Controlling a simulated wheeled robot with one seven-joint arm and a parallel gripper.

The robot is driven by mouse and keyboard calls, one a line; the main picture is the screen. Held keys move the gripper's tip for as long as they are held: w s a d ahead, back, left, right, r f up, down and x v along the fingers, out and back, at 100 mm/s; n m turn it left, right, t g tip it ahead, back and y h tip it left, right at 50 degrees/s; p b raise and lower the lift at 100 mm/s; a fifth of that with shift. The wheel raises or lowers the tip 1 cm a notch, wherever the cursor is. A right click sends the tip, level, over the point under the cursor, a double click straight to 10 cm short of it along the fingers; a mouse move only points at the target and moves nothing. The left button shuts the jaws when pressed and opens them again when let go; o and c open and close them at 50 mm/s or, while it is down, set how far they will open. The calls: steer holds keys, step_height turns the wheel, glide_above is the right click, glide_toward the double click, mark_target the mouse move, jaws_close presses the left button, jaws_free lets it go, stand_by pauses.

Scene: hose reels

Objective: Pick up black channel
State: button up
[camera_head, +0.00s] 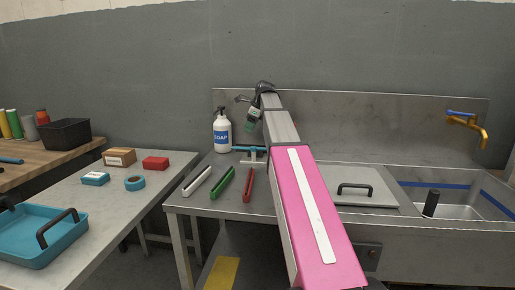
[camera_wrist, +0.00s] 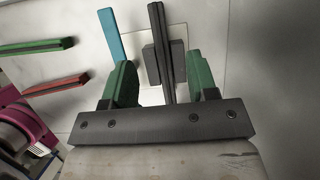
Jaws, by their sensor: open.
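The black channel (camera_wrist: 157,22) is a long dark bar in the wrist view, running from the top edge down between my fingers. A grey block (camera_wrist: 180,60) shows on both sides of it. My gripper (camera_wrist: 162,82) has green fingers, open, one on each side of the channel with gaps. I cannot tell how far the fingertips are above it. In the head view my gripper (camera_head: 251,122) points down over the back of the metal table, beside the soap bottle. I cannot make out the black channel there; my arm covers part of that area.
A teal bar (camera_head: 248,149) lies near the gripper. White (camera_head: 197,181), green (camera_head: 222,183) and red (camera_head: 248,185) channels lie at the front. A soap bottle (camera_head: 222,132) stands behind left. The sink (camera_head: 450,211) is right. A wall rises close behind.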

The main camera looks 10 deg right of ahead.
steer(key=x, duration=1.1)
steer(key=shift+a+r, duration=0.1)
steer(key=shift+a, duration=0.1)
steer(key=c, duration=0.9)
